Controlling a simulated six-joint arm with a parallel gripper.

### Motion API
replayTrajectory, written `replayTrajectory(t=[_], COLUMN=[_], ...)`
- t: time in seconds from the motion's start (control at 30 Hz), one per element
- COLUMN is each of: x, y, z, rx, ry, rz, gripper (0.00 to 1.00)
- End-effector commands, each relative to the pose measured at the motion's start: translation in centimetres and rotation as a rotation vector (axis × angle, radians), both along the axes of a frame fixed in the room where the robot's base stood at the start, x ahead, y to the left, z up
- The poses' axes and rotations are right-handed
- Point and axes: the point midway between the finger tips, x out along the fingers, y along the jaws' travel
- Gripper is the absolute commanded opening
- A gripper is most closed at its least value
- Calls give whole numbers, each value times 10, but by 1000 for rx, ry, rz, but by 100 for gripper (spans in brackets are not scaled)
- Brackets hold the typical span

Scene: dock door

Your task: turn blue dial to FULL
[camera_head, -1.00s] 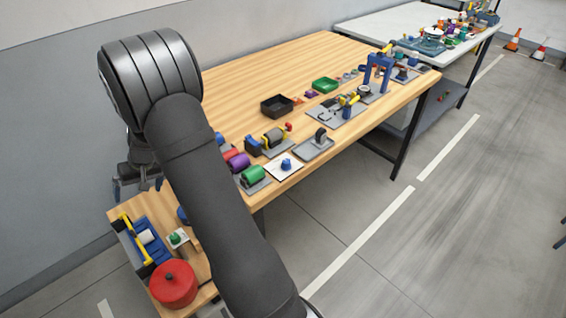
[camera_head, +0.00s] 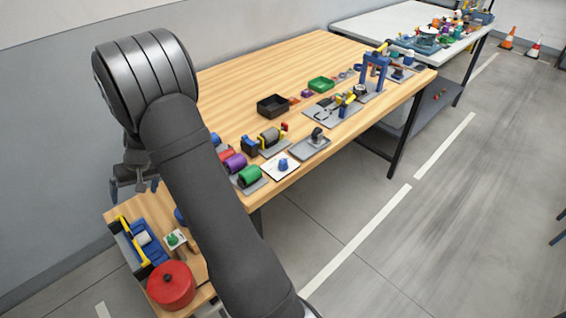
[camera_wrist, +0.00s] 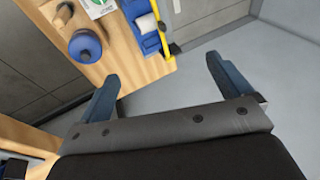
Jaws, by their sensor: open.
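A blue dial (camera_head: 283,164) sits on a white square plate (camera_head: 270,173) near the front edge of the wooden table in the head view. Its markings are too small to read. My gripper (camera_head: 142,187) is at the left, above the gap beside the small wooden stand, well apart from the dial. In the wrist view my gripper (camera_wrist: 165,75) is open with nothing between its fingers. The blue dial on the white plate cannot be made out in the wrist view.
A red pot (camera_head: 171,285) and a blue-yellow rack (camera_head: 140,240) are on the small stand. A black tray (camera_head: 273,105) lies farther back.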

Motion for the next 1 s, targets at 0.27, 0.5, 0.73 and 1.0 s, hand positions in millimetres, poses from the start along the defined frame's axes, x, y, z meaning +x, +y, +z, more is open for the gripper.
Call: replayTrajectory(t=[0.27,0.5,0.73,1.0], x=[56,130,154,151], y=[-62,-208,-351,-426], z=[32,93,148,176], rx=[-32,-148,-279,-353], ry=[-53,-128,-138,-118], rz=[39,121,169,189], gripper=[47,47,47,47])
